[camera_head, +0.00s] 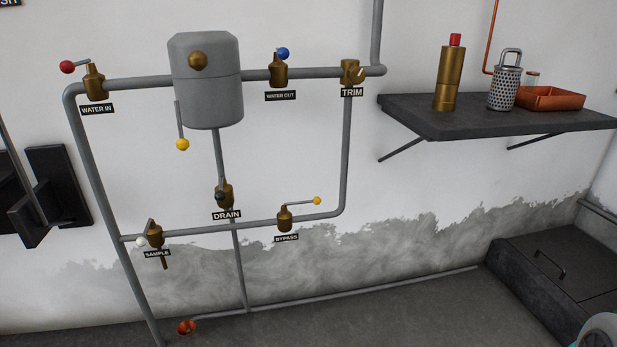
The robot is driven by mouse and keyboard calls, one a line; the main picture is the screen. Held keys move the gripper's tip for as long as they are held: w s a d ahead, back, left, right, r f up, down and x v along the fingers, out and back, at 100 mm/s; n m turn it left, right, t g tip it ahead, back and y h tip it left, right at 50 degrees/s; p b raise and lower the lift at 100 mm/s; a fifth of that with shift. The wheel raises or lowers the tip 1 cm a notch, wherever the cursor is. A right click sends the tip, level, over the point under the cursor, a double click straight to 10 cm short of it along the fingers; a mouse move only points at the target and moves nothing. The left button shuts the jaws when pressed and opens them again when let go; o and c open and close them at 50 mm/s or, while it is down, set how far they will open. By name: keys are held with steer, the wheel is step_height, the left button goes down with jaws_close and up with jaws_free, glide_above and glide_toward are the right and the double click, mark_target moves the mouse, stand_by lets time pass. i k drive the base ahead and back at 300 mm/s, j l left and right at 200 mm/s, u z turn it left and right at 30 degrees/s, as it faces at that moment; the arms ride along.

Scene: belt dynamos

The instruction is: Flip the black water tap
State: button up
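The black-knobbed water tap (220,195) sits on the brass drain valve (228,190), on the vertical pipe below the grey tank. Its dark ball end shows in front of the valve body, just above the DRAIN label (227,215). Its lever is foreshortened, so I cannot tell its exact angle. My gripper is not in view, and nothing is seen touching the tap.
Nearby taps have red (67,67), blue (283,53), yellow (317,201) and white (141,242) knobs. The grey tank (207,85) has a yellow-knobbed lever (182,144) hanging below. A dark shelf (480,119) juts out at right. Wall space around the drain valve is clear.

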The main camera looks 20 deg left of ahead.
mark_target(220, 195)
steer(key=u, duration=1.65)
steer(key=i+j, duration=0.1)
steer(key=j, duration=0.2)
steer(key=i+j, duration=0.1)
steer(key=j, duration=0.2)
steer(key=j+u, duration=0.1)
steer(key=j, duration=0.25)
steer(key=i, duration=0.05)
